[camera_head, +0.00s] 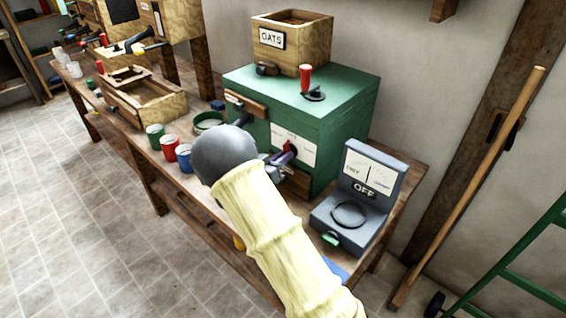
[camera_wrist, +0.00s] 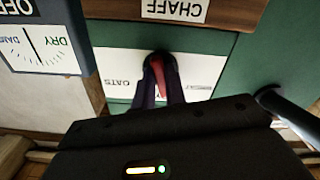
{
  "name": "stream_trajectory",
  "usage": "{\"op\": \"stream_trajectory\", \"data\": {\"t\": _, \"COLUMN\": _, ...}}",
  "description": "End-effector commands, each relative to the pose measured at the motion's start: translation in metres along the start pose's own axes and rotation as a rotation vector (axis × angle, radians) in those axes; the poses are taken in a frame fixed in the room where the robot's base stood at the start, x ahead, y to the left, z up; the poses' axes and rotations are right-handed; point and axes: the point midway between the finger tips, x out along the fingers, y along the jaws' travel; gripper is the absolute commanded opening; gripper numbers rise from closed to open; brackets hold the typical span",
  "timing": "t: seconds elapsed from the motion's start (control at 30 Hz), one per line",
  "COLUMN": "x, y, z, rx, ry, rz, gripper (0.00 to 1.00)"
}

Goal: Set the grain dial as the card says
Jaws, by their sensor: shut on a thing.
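The grain dial (camera_wrist: 155,56) is a dark round knob with a red pointer on a white plate (camera_wrist: 113,62) on the front of the green mill (camera_head: 342,119). The plate also shows in the head view (camera_head: 308,150). In the wrist view, which is upside down, OATS reads at the plate's left end; the right-end word is too blurred to read. The red pointer runs down the picture, leaning slightly right. My gripper (camera_wrist: 160,82) is shut on the dial, its purple fingers on either side of the pointer; it also shows in the head view (camera_head: 284,156). I cannot make out an instruction card.
A grey meter (camera_head: 367,175) reading OFF, with a dry-to-damp scale, stands right of the mill. A box labelled OATS (camera_head: 308,46) and a red-handled lever (camera_head: 305,80) are on top. Green, red and blue cups (camera_head: 170,147) stand along the bench's front edge.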

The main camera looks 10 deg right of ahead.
Motion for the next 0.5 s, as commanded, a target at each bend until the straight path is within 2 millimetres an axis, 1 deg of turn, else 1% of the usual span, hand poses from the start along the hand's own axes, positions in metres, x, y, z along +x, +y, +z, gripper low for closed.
{"op": "stream_trajectory", "data": {"t": 0.03, "x": -0.0011, "y": -0.0022, "z": 0.0051, "rx": 0.046, "ry": -0.003, "rz": -0.003, "gripper": 0.0}}
{"op": "stream_trajectory", "data": {"t": 0.5, "x": -0.0012, "y": -0.0036, "z": 0.0058, "rx": 0.492, "ry": -0.003, "rz": -0.003, "gripper": 0.0}}
